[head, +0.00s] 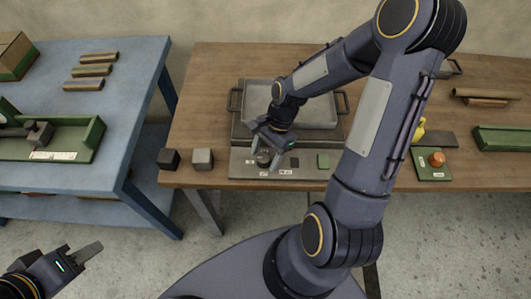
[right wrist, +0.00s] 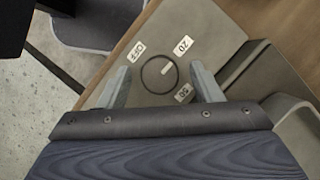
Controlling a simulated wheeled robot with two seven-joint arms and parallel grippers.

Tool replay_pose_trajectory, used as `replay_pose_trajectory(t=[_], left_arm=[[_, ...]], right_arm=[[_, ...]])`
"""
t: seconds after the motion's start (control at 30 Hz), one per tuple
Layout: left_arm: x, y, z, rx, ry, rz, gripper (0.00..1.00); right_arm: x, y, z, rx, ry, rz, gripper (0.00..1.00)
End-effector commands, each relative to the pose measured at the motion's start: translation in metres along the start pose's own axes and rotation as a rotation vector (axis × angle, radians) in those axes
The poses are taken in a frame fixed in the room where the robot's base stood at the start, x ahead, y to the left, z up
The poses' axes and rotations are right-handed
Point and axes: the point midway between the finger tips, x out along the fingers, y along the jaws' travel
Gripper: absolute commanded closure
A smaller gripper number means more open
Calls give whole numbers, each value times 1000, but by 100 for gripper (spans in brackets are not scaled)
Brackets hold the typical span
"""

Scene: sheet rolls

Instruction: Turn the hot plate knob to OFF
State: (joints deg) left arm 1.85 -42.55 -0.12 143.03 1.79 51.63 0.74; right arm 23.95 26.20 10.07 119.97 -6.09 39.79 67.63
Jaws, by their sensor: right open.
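The hot plate (head: 240,168) stands on the wooden table, with a grey tray (head: 310,92) on top. Its round knob (right wrist: 159,75) shows in the right wrist view. The knob's white mark points up and right, roughly toward the "20" label (right wrist: 184,45). The OFF label (right wrist: 139,48) is to the upper left, and another number label (right wrist: 183,92) is to the lower right. My right gripper (right wrist: 162,86) is open, one finger on each side of the knob, with visible gaps. In the head view my right gripper (head: 270,158) covers much of the knob. My left gripper (head: 86,251) is low at the left, away from the table.
A dark cube (head: 169,159) and a grey cube (head: 203,159) sit left of the hot plate at the table's front edge. A green box with an orange-red button (head: 436,159) is to the right.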

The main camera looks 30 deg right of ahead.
Motion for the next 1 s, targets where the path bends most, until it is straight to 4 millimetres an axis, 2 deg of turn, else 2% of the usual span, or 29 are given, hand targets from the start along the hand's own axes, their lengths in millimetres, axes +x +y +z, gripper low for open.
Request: replay_pose_trajectory(t=[0.07,0.4,0.73,1.0], left_arm=[[0,0,0,0,0,0,64],[0,0,0,0,0,0,64],[-1,0,0,0,0,0,64],[-3,1,-2,0,0,0,64]], right_arm=[[0,0,0,0,0,0,44],[0,0,0,0,0,0,86],[-1,-1,0,-51,1,21,86],[-1,-2,1,-220,2,90,86]])
